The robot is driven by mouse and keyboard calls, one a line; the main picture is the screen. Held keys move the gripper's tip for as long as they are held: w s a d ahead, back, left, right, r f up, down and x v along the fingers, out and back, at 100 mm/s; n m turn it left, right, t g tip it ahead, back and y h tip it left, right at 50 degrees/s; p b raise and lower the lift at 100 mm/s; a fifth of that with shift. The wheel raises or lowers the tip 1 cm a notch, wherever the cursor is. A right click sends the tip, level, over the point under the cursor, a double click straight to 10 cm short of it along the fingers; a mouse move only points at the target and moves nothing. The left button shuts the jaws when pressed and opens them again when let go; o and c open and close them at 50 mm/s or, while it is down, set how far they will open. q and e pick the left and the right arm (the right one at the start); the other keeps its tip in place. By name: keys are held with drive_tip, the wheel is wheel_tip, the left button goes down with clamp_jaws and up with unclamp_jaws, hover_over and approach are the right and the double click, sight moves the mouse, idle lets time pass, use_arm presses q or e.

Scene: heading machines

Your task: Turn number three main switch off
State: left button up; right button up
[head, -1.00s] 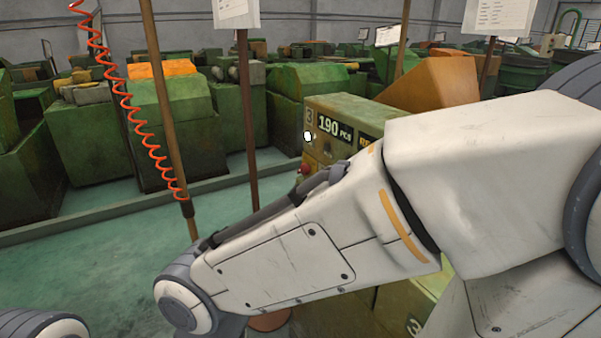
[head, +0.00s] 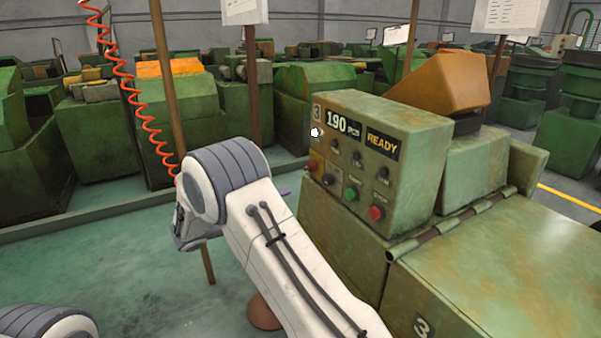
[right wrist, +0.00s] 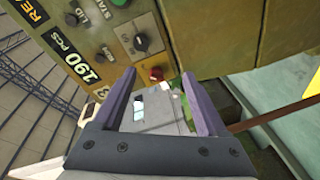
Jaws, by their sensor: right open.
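The number three machine's control box (head: 400,130) stands right of centre in the head view, marked 3, 190 PCS and READY. On its face are several black knobs, a green button (head: 351,193) and red buttons. A black rotary knob (head: 327,179), likely the main switch, sits low at the left and shows in the right wrist view (right wrist: 141,42); I cannot read its label or setting. My right gripper (right wrist: 160,103) is open and empty, its purple fingers pointing toward the box, apart from the knob. In the head view my arm mostly hides it; a purple fingertip (head: 285,191) shows.
A red button (head: 312,165) is right beside the black knob and also lies between the fingertips' lines in the right wrist view (right wrist: 156,74). A wooden post (head: 165,90) and coiled red hose (head: 125,95) stand left. Green floor (head: 110,260) is open at left.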

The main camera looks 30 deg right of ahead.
sight(306, 169)
drive_tip(key=w+d+t+h+p, duration=0.1)
drive_tip(key=w+d, duration=0.1)
drive_tip(key=d, duration=0.2)
drive_tip(key=w+d+r+m+t+h+p, duration=0.1)
drive_tip(key=w+d, duration=0.2)
drive_tip(key=d, duration=0.2)
drive_tip(key=w+d+m+h+p, duration=0.1)
drive_tip(key=w+d, duration=0.2)
drive_tip(key=d, duration=0.1)
drive_tip(key=shift+d+r+t+h, duration=0.15)
drive_tip(key=shift+r+t+h, duration=0.15)
drive_tip(key=shift+r+t, duration=0.1)
clamp_jaws()
